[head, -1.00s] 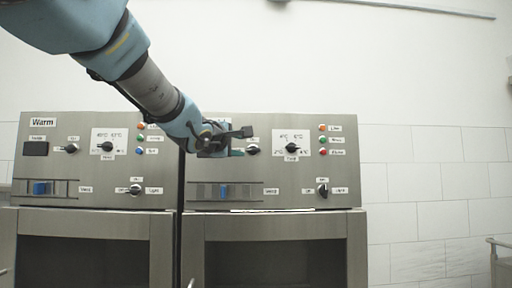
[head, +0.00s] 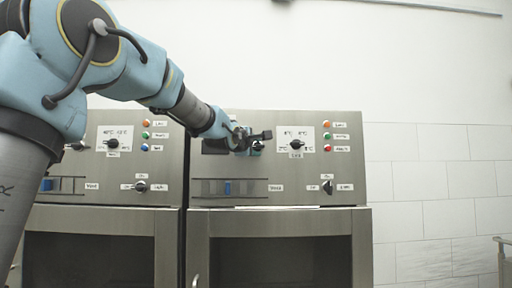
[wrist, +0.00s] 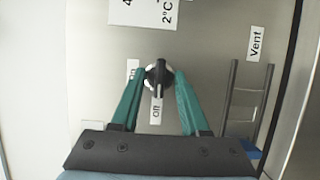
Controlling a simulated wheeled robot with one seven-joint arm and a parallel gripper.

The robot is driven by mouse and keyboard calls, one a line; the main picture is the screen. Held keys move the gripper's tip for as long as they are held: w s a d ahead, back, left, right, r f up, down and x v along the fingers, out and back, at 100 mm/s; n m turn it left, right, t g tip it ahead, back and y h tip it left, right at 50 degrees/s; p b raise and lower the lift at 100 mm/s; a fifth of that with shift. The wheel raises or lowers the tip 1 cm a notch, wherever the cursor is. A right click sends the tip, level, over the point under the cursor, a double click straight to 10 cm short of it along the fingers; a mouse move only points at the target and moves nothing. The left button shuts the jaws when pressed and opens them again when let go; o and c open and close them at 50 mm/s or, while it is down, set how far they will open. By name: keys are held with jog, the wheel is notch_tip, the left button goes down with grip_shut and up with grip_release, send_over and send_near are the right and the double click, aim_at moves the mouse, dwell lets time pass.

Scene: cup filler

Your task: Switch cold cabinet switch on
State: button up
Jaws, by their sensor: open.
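The cold cabinet (head: 345,190) is the right one of two steel cabinets in the head view. Its switch is a dark rotary knob (wrist: 158,77) with On and Off labels beside it, seen in the wrist view. My gripper (wrist: 162,73) is open, with its teal fingers on either side of the knob. The fingertips are very close to it; whether they touch it I cannot tell. In the head view my gripper (head: 257,150) is at the upper left of the cold panel and partly covers the switch (head: 259,146).
A temperature dial (head: 296,144) and several coloured lamps (head: 326,137) are right of the switch. A blue vent slider (head: 228,187) and a light knob (head: 327,187) sit below. The warm cabinet (head: 105,222) stands left, partly behind my arm.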

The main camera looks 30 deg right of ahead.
grip_shut()
dwell(0.3)
dwell(0.3)
